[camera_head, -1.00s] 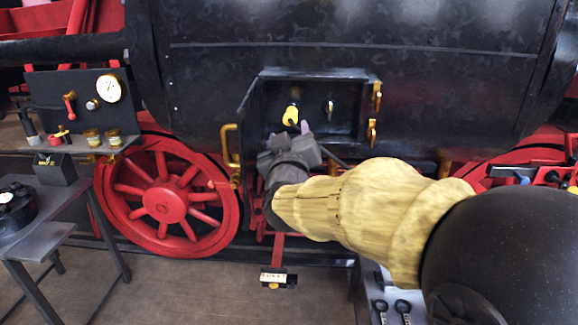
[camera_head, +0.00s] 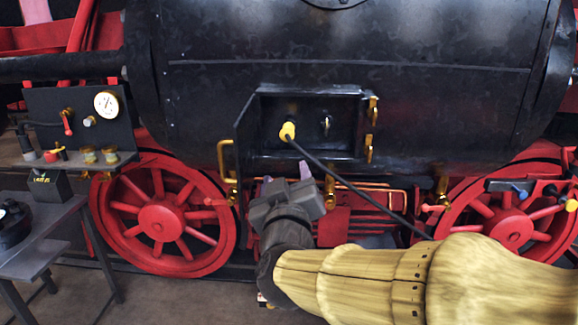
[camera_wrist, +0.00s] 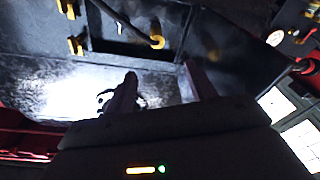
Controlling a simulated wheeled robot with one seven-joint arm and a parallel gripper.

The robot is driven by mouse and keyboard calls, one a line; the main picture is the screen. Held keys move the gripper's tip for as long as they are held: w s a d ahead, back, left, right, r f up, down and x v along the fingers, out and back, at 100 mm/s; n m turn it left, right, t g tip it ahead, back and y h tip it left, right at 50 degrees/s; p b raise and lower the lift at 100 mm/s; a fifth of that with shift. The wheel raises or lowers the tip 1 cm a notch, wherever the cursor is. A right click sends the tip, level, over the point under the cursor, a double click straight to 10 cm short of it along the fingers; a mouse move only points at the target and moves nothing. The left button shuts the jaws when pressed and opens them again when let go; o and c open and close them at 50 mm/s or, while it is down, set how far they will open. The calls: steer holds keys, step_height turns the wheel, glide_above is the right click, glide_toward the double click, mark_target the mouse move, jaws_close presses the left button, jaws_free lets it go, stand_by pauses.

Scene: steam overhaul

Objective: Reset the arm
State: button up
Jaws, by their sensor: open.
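My gripper (camera_head: 293,180) is open and empty in the head view, just below the open hatch box (camera_head: 304,122) on the black boiler. In the wrist view its two fingers (camera_wrist: 160,88) are spread with nothing between them. A yellow plug (camera_head: 288,131) sits at the left fitting inside the box, with a black cable running from it down to the right. The plug also shows in the wrist view (camera_wrist: 157,41), beyond the fingers. The gripper is apart from the plug.
Brass hinges (camera_head: 371,130) line the box's right edge, and its door (camera_head: 243,140) stands open at the left. Red wheels (camera_head: 163,218) flank the area below. A gauge panel (camera_head: 85,118) and a grey table (camera_head: 45,232) stand at the left.

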steer(key=w+d+f+g+y, duration=0.1)
steer(key=d+f+g+y, duration=0.3)
steer(key=f, duration=0.7)
steer(key=s+d+f+m+g+h+p, duration=0.1)
steer(key=s+d+f+m+g+h, duration=0.1)
steer(key=s+d+f+g, duration=0.4)
steer(key=s+d+f+m+g+h, duration=0.3)
steer(key=s+d+f+g, duration=0.3)
steer(key=f, duration=0.6)
steer(key=shift+s+d+m+p, duration=0.35)
steer(key=shift+s+d, duration=0.3)
steer(key=shift+s, duration=0.55)
